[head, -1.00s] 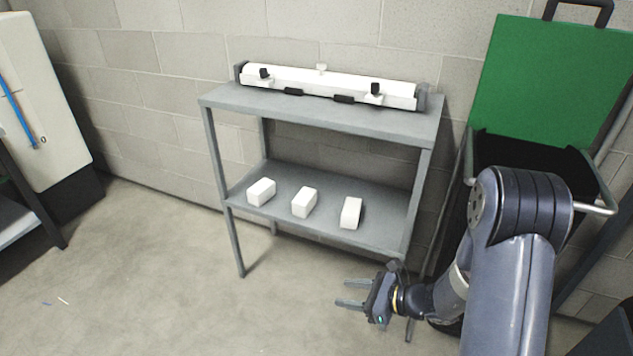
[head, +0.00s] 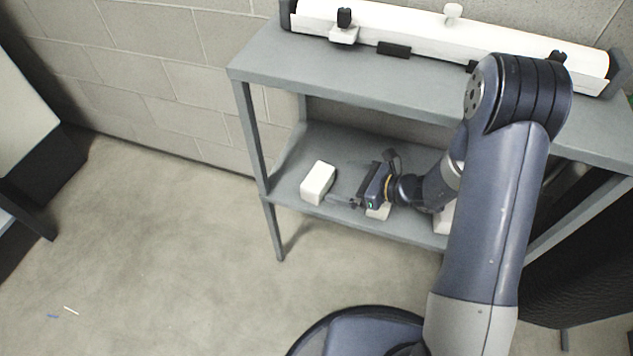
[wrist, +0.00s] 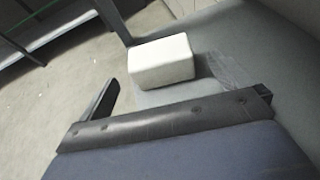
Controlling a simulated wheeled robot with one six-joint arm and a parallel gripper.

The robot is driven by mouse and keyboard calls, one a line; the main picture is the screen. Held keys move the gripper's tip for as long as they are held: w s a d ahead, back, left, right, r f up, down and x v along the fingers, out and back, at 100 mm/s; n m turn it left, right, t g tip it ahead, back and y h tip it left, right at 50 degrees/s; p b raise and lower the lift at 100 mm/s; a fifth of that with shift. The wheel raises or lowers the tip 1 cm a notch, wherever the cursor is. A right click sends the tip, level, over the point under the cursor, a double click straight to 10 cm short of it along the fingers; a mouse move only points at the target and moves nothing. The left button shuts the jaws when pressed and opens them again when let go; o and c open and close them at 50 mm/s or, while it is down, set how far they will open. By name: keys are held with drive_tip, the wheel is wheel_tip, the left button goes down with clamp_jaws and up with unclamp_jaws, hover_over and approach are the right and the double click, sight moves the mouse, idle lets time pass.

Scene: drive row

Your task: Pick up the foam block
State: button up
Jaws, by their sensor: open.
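Three similar white foam blocks are on the lower shelf. The left foam block (head: 318,182) lies just beyond my gripper's fingertips; it also shows in the wrist view (wrist: 162,62), ahead of the fingers. The middle foam block (head: 379,211) is mostly hidden behind my gripper, and the right foam block (head: 443,219) is partly hidden by my arm. My gripper (head: 343,193) is open and empty, over the lower shelf and pointing left toward the left block. I see no contact with that block.
The grey lower shelf (head: 290,183) sits beneath the grey upper shelf (head: 262,62), which limits room overhead. A white long fixture with black clamps (head: 410,28) rests on top. A shelf leg (head: 252,135) stands left of the block.

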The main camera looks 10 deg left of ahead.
sight(325, 179)
drive_tip(key=x, duration=0.2)
drive_tip(key=b+x, duration=0.1)
drive_tip(key=x, duration=0.2)
drive_tip(key=shift+s+f, duration=0.2)
drive_tip(key=shift+w+a+f+b, duration=0.1)
drive_tip(key=shift+w+a+b, duration=0.05)
drive_tip(key=shift+a+b, duration=0.2)
drive_tip(key=shift+c, duration=0.4)
drive_tip(key=c, duration=0.6)
